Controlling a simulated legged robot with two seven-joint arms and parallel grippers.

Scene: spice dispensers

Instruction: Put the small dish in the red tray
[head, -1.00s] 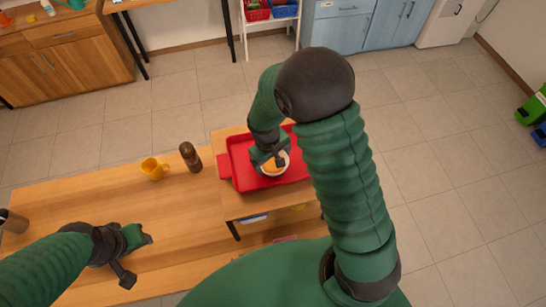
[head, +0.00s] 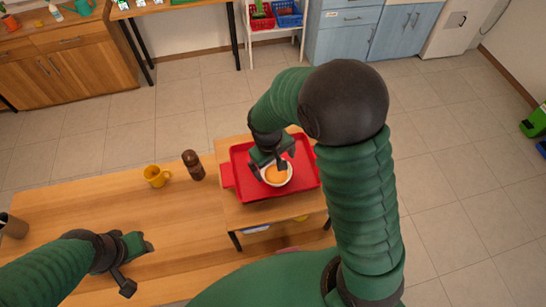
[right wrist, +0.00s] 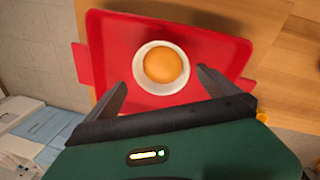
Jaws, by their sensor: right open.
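The small white dish (head: 288,177) holds a round orange item (head: 276,174) and sits in the red tray (head: 306,177). The dish also shows in the right wrist view (right wrist: 141,78), on the floor of the tray (right wrist: 215,50). My right gripper (head: 268,166) is open and just above the dish, at its far left side. In the right wrist view its two fingers are spread wide, apart from the dish rim. My left gripper (head: 138,267) is open and empty over the wooden table at the lower left.
A yellow mug (head: 154,176) and a dark brown spice dispenser (head: 193,165) stand on the wooden table (head: 100,210) left of the tray. A dark cylinder (head: 13,226) stands at the far left. The table middle is clear.

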